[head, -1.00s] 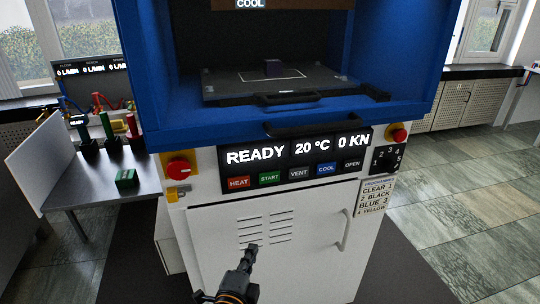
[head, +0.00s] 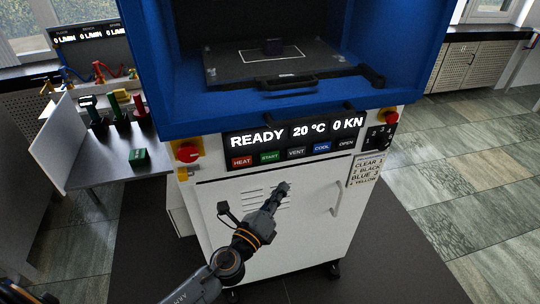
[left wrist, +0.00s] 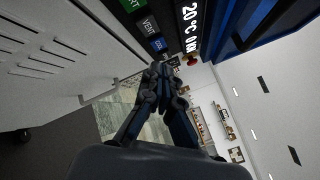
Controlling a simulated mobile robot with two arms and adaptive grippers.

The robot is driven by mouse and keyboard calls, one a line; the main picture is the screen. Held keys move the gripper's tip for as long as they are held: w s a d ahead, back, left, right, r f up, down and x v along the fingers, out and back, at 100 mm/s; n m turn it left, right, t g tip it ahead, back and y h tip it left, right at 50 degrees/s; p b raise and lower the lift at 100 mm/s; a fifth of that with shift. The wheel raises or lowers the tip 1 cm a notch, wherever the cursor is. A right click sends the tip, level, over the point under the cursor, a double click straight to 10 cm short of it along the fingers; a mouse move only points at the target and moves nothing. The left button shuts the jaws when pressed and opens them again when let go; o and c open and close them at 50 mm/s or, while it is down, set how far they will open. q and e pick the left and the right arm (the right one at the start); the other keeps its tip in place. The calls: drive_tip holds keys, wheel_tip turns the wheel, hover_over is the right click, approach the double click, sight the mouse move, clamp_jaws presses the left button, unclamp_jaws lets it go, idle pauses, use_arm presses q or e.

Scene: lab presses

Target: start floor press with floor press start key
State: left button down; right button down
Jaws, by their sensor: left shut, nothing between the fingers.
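The floor press (head: 270,205) has a white lower cabinet and a blue upper frame. Its display (head: 295,131) reads READY, 20 °C and 0 KN. The green START key (head: 270,157) sits below the display, between the red HEAT key (head: 242,161) and the VENT key (head: 296,152). My left gripper (head: 283,187) is shut and empty, in front of the cabinet's vent slots, below the keys. In the left wrist view, the shut fingers (left wrist: 158,72) point past the blue COOL key (left wrist: 158,45). The START key is partly seen at the top edge there. My right gripper is not in view.
A red knob (head: 187,152) is left of the keys and a red button (head: 391,115) is right of them. A black handle (head: 322,117) and a cabinet handle (head: 337,199) stick out. A side table (head: 110,170) with a green block (head: 139,158) stands at left.

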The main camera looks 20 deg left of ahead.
sight(278, 155)
use_arm(q)
drive_tip(key=w+a, duration=0.5)
drive_tip(key=w, duration=0.2)
drive_tip(key=shift+w+b, duration=0.15)
drive_tip(key=shift+b, duration=0.25)
idle(1.3)
drive_tip(key=shift+w+a, duration=0.25)
drive_tip(key=shift+w, duration=0.1)
